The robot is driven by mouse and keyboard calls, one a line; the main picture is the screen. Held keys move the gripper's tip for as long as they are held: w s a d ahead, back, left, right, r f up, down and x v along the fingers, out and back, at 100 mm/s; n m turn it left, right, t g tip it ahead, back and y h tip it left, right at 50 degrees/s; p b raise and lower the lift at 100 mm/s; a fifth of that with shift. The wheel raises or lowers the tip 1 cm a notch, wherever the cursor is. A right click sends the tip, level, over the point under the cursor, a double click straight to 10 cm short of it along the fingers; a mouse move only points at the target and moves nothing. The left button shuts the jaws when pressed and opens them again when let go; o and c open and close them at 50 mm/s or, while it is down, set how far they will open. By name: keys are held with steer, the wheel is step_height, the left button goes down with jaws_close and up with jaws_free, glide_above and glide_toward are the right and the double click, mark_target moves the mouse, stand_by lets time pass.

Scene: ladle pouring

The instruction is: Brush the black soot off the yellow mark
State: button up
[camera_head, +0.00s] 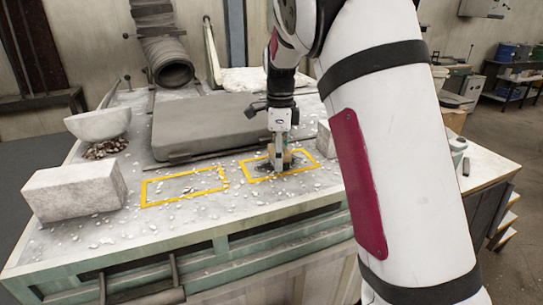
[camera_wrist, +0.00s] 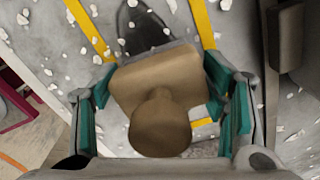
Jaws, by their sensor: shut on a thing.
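My gripper (camera_head: 279,148) is over the right-hand yellow mark (camera_head: 294,174), a rectangle outline on the worktop. It is shut on a brush, a tan wooden block with a rounded knob (camera_wrist: 160,122). Its teal-padded fingers (camera_wrist: 162,95) are on either side of the block in the wrist view. A dark bristle edge shows at the block's far side. Black soot (camera_wrist: 140,22) lies inside the mark, just beyond the bristles; it also shows around the brush in the head view (camera_head: 263,169). The brush hides part of the soot. Whether the bristles touch the worktop is unclear.
A second yellow outline (camera_head: 178,204) lies to the left, with white chips scattered about. A pale block (camera_head: 75,190) and a bowl (camera_head: 98,124) stand at the left. A grey slab (camera_head: 205,125) lies behind the marks. A small pale block (camera_head: 326,139) is close on the right.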

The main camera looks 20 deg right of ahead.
mark_target(266, 168)
steer(key=shift+d, duration=2)
steer(key=shift+d+f+b, duration=0.1)
steer(key=shift+d+b, duration=0.4)
steer(key=shift+d, duration=1.3)
steer(key=shift+a+r+p, duration=0.15)
steer(key=shift+a+p, duration=0.2)
steer(key=shift+a, duration=0.55)
steer(key=shift+a+r+p, duration=0.1)
steer(key=shift+a+p, duration=0.2)
steer(key=shift+a, duration=0.6)
steer(key=shift+a+f+p, duration=0.15)
steer(key=shift+a+p, duration=0.3)
steer(key=shift+a, duration=1.5)
steer(key=shift+a+f+p, duration=0.1)
steer(key=shift+a+p, duration=0.3)
steer(key=shift+a, duration=1.5)
